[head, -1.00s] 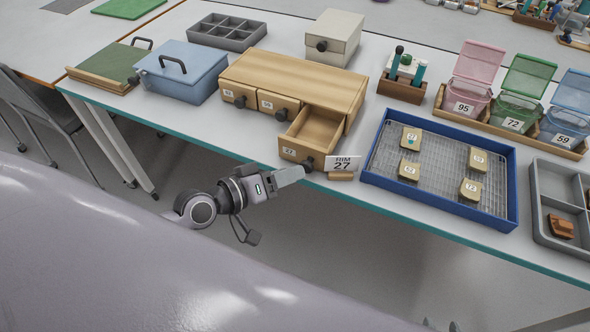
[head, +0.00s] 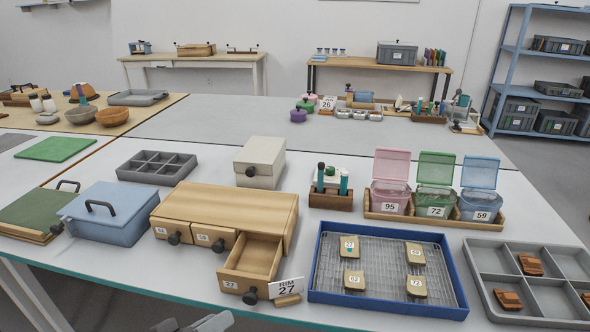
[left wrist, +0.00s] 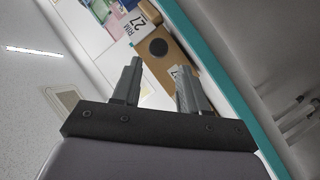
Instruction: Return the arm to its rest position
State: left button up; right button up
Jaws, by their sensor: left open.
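My left gripper (head: 196,323) shows only in part at the bottom edge of the head view, left of and nearer than the knob of the open drawer (head: 250,265). In the left wrist view its two fingers (left wrist: 160,78) are apart, with nothing between them. The drawer's dark knob (left wrist: 158,47) lies beyond the fingertips, apart from them. The drawer is pulled out of the wooden cabinet (head: 235,205) and looks empty. My right gripper is not in view.
A "RIM 27" card (head: 287,288) stands beside the drawer. A blue box (head: 115,220) stands left. The floor before the table looks clear.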

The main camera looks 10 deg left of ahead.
pick_arm(q)
jog(key=s+f+m+g+y+p, duration=0.2)
jog(key=s+f+m+y+p, duration=0.2)
jog(key=s+f, duration=0.5)
jog(key=shift+s+m+y, duration=0.7)
jog(key=shift+s, duration=0.35)
